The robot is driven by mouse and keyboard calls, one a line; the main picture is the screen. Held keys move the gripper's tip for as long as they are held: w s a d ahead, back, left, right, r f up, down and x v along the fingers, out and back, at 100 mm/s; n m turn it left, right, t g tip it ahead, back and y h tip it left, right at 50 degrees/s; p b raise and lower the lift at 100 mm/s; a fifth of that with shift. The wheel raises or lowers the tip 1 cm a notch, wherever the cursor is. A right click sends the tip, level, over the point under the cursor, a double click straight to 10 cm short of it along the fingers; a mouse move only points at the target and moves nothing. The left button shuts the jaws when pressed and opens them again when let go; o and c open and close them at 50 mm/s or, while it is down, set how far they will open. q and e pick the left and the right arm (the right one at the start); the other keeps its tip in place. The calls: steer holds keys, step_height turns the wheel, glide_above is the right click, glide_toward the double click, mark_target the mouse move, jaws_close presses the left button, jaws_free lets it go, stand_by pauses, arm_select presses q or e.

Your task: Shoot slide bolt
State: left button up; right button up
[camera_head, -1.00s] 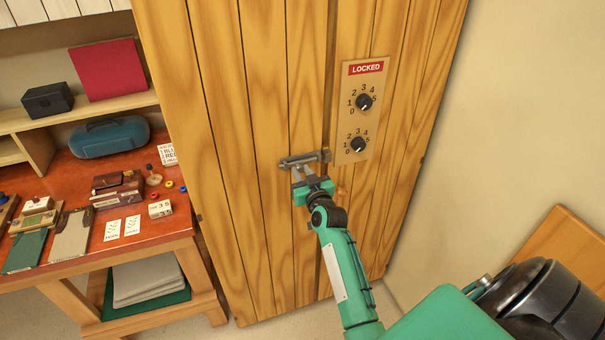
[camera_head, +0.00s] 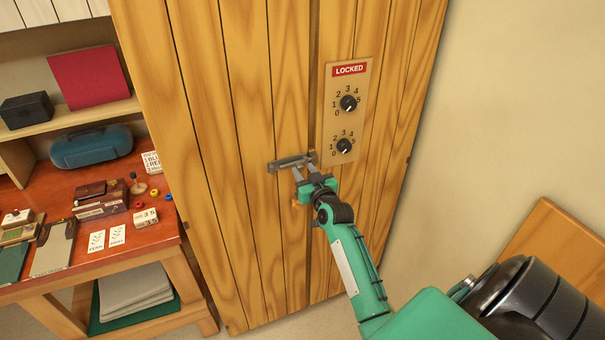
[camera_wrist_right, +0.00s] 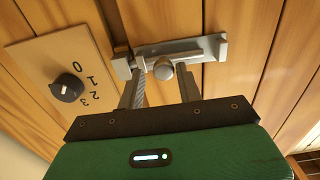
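A grey metal slide bolt (camera_head: 288,162) is mounted across a tall wooden door, with its keeper end toward the dial plate. In the right wrist view the bolt (camera_wrist_right: 205,48) shows close up, with a round knob (camera_wrist_right: 163,70) sticking out toward me. My right gripper (camera_head: 305,175) is at the bolt from below. In the wrist view its two fingers (camera_wrist_right: 161,78) stand apart on either side of the knob, with a visible gap. Whether the rod sits fully in the keeper (camera_wrist_right: 122,65) I cannot tell. My left gripper is out of view.
A dial plate (camera_head: 346,125) with two black knobs and a red LOCKED sign (camera_head: 350,69) is just right of the bolt. A red-brown workbench (camera_head: 130,245) with boxes and cards stands at the left. A plain wall is at the right.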

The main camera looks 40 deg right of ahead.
steer(key=shift+o, duration=0.6)
steer(key=shift+s+a+f, duration=0.1)
steer(key=shift+s, duration=0.1)
steer(key=b+v, duration=0.4)
steer(key=v, duration=0.9)
steer(key=shift+s, duration=0.25)
